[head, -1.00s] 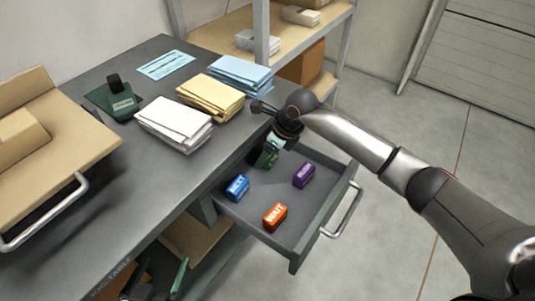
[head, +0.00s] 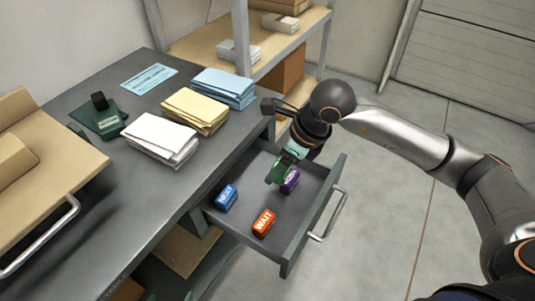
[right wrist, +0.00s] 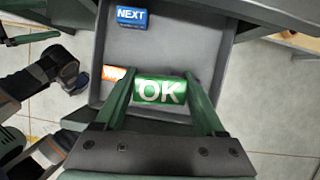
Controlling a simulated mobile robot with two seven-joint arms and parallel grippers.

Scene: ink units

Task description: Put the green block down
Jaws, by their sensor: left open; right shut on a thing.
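The green block (right wrist: 160,92), marked OK, is between the fingers of my right gripper (right wrist: 160,88), which is shut on it. In the head view my right gripper (head: 282,165) holds the green block (head: 276,172) low over the far part of the open drawer (head: 240,229), close beside the purple block (head: 290,181) and partly in front of it. Whether the green block touches the drawer floor, I cannot tell.
A blue NEXT block (head: 227,198) and an orange WAIT block (head: 263,222) stand in the drawer. Bare drawer floor lies between the blocks. The drawer handle (head: 328,217) sticks out at the front. Envelope stacks (head: 195,111) lie on the table (head: 90,215).

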